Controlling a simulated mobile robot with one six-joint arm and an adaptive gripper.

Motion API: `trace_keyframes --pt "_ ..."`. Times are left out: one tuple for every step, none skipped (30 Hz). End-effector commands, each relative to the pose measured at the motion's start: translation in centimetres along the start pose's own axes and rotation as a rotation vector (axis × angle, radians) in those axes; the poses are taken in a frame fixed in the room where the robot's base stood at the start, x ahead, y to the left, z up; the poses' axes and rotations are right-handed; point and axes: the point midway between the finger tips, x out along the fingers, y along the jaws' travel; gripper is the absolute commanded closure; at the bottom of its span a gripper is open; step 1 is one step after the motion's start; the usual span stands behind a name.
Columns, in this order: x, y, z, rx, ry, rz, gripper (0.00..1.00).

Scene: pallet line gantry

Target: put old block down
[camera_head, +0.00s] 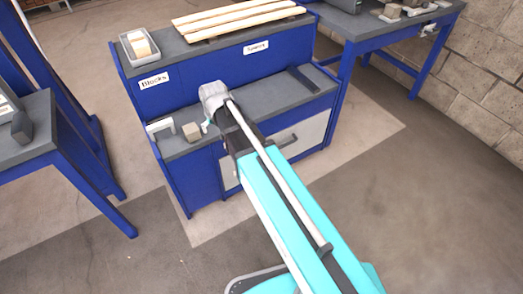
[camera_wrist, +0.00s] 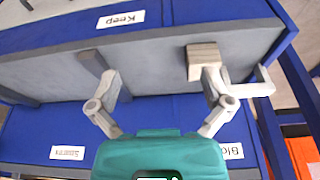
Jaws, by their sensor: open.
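A small grey-brown block (camera_head: 192,131) sits on the lower grey shelf (camera_head: 265,102) of a blue bench, near its left end. It also shows in the wrist view (camera_wrist: 203,57). My gripper (camera_wrist: 161,74) is open, its fingers spread wide over the shelf with nothing between them. The right-hand fingertip overlaps the block's edge in the wrist view; I cannot tell whether they touch. In the head view my arm hides most of the gripper.
A white bracket (camera_head: 160,126) stands beside the block. A dark strip (camera_head: 301,80) lies farther right on the shelf. The raised top holds a grey bin (camera_head: 127,50) with a light block inside, and wooden slats (camera_head: 235,17). Labels read "Blocks", "Spares" and "Keep" (camera_wrist: 121,20).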

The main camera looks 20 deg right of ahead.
Motion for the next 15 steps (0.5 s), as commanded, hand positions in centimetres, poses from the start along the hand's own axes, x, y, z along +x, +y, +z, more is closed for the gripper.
trace_keyframes --pt "-0.6 1.7 2.7 0.024 -0.029 0.007 0.00" --pt "-0.8 2.6 3.9 0.038 -0.047 0.010 0.00" --pt "-1.2 3.8 5.5 0.056 -0.073 0.013 0.00" --pt "-1.4 4.6 6.8 0.069 -0.093 0.016 0.00" --pt "-1.7 5.4 8.0 0.083 -0.111 0.018 0.00" --pt "-2.1 6.3 9.6 0.100 -0.135 0.020 0.00" --pt "-2.3 6.9 10.7 0.112 -0.153 0.021 0.00" --pt "-2.6 7.5 11.7 0.124 -0.169 0.022 0.00" --pt "-2.9 8.1 13.0 0.138 -0.190 0.023 0.00" --pt "-3.1 8.6 13.9 0.148 -0.204 0.023 0.00" --pt "-3.3 8.9 14.6 0.156 -0.217 0.023 0.00" --pt "-3.5 9.3 15.5 0.166 -0.230 0.023 0.00" --pt "-3.7 9.6 16.1 0.172 -0.240 0.023 0.00" --pt "-3.8 9.8 16.5 0.176 -0.248 0.023 0.00" --pt "-3.9 9.9 16.9 0.181 -0.255 0.023 0.00"
